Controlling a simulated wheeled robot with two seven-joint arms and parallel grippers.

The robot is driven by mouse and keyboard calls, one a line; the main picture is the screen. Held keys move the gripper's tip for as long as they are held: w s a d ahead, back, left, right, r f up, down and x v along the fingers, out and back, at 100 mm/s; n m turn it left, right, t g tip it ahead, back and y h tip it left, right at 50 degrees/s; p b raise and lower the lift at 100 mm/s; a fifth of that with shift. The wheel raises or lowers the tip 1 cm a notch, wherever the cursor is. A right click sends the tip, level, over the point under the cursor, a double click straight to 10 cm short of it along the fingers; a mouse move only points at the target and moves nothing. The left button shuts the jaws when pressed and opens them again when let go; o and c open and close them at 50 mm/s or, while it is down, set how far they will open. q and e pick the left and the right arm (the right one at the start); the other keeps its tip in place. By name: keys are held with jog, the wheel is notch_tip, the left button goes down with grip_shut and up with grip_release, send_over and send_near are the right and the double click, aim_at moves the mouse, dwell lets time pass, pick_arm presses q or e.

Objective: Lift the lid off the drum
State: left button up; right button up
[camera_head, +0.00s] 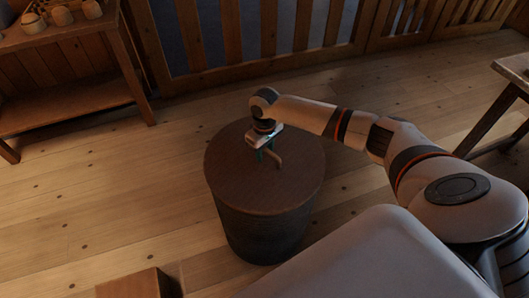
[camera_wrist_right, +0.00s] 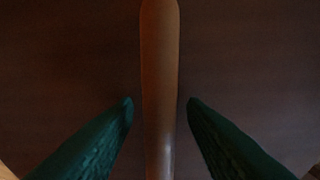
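The drum (camera_head: 262,238) is a dark round barrel standing on the floor. Its brown wooden lid (camera_head: 230,165) covers the top and also fills the right wrist view (camera_wrist_right: 60,60). My right gripper (camera_head: 265,156) is over the lid at the handle. Its green fingers (camera_wrist_right: 160,110) are on either side of the handle, with a small gap on each side. My left gripper is not in view.
A wooden bench (camera_head: 60,40) with several turned spools (camera_head: 62,15) stands at the upper left. A wooden box (camera_head: 133,284) is at the lower edge. A wooden table (camera_head: 515,70) is at the right. A slatted railing (camera_head: 235,35) runs behind the drum. Floor left of the drum is clear.

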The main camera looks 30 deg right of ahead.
dwell(0.3)
grip_shut()
jog(key=shift+r, duration=0.1)
dwell(1.2)
